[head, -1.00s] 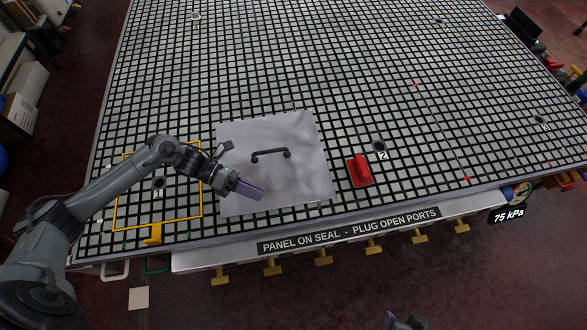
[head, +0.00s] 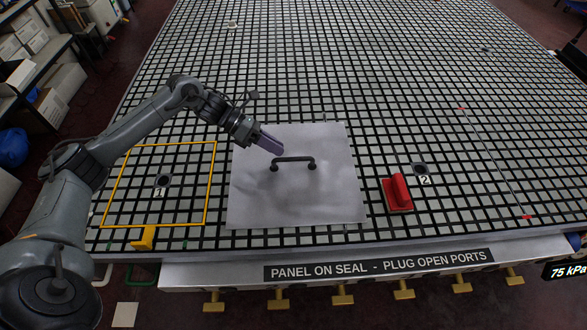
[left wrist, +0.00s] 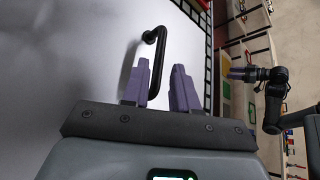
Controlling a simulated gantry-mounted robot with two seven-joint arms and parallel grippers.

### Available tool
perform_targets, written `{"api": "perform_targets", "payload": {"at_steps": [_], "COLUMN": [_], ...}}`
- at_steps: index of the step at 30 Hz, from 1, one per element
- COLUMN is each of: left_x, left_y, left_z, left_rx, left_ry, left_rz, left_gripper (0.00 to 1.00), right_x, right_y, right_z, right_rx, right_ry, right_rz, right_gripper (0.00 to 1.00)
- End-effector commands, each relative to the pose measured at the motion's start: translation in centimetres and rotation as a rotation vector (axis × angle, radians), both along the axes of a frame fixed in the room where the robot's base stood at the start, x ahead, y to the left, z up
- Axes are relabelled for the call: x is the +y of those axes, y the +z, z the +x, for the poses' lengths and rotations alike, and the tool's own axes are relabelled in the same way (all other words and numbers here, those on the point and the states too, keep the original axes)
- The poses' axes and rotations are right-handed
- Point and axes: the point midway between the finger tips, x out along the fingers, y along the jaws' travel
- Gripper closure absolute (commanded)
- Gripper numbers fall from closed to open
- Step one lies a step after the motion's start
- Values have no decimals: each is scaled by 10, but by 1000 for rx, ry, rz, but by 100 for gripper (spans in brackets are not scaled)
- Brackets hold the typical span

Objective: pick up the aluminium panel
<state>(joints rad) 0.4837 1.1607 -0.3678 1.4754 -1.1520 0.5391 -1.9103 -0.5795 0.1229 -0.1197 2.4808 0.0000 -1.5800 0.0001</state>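The aluminium panel (head: 255,200) is a pale grey square sheet lying flat on the grid table. Its black bar handle (head: 294,159) stands up from its middle. My left gripper (head: 279,148) is over the panel, its purple fingertips at the handle's left end. In the left wrist view my left gripper (left wrist: 163,70) has its two fingers apart, and the handle (left wrist: 160,58) runs into the gap between them. I cannot tell whether they touch it. My right gripper (left wrist: 240,73) shows small at the right of that view, away from the panel; its opening is unclear.
A red-handled block (head: 398,192) stands right of the panel, near port 2 (head: 421,169). A yellow outlined square (head: 213,180) with port 1 (head: 162,181) and a yellow stop (head: 144,238) lie left. A labelled front rail (head: 380,264) borders the table.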

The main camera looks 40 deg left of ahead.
Motion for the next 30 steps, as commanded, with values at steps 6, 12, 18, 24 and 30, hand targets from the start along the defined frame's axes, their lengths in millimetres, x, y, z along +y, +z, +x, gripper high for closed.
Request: {"api": "perform_targets", "payload": {"at_steps": [6,12,18,24,30], "left_x": [-12,-26,-45,-53,-53], "left_y": [-8,-19,-32,-37,-37], "left_z": [6,10,17,21,21], "left_rx": [0,1,-1,1,1], "left_ry": [0,-2,-1,-1,0], "left_rz": [0,-3,-2,1,1], "left_gripper": [72,72,72,72,72], "right_x": [1,2,2,1,0], "right_y": [-1,-3,-4,-5,-5], "right_z": [0,0,0,0,0], "right_rx": [0,0,0,1,1], "right_ry": [-3,-5,-5,-3,1], "right_rz": [4,8,8,5,0], "right_gripper": [47,47,47,47,47]}}
